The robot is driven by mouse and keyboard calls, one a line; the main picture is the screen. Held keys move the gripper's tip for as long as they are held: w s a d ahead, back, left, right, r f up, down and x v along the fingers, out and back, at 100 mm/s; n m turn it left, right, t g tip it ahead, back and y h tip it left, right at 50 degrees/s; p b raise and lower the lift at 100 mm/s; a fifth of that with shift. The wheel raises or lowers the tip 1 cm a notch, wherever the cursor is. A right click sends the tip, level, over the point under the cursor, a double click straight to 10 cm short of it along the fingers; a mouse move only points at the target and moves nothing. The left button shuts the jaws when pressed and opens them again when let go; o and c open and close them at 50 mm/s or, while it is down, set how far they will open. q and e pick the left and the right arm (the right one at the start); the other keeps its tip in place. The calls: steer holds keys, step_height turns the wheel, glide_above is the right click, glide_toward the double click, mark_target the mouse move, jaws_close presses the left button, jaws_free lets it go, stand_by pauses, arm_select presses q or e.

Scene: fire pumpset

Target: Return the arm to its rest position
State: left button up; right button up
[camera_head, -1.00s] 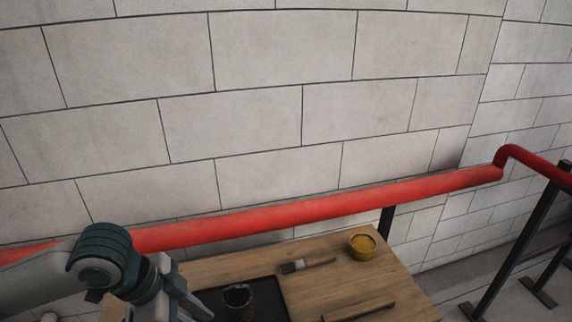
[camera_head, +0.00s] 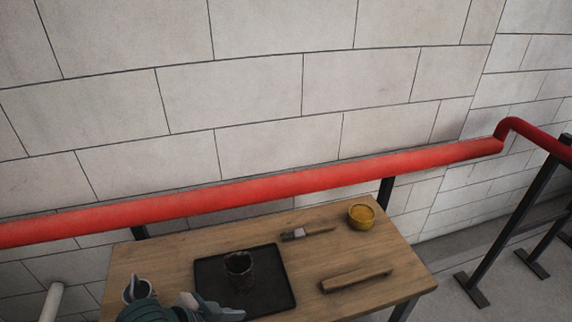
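My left arm shows only at the bottom left edge, as a dark teal wrist and pale grey gripper parts (camera_head: 205,308). This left gripper is low in front of the wooden table (camera_head: 205,222), near the black tray's (camera_head: 288,300) front left corner. My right arm and gripper are not in view.
A red pipe (camera_head: 260,189) runs behind, along the block wall.

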arm_select(q)
steer(key=s+a+f+n+g+y, duration=0.2)
steer(key=s+a+f+n+y, duration=0.5)
steer(key=s+a+f, duration=0.75)
step_height(320, 180, down, 29)
steer(key=s+d+g+h+b, duration=0.1)
steer(key=s+d+b, duration=0.1)
steer(key=s, duration=0.1)
steer(key=s+a+f+g+b, duration=0.1)
steer(key=s+a+f+b, duration=0.1)
steer(key=s+f, duration=1.5)
steer(key=shift+s+a+f, duration=0.2)
steer(key=shift+a+f, duration=0.5)
steer(key=shift+f, duration=0.4)
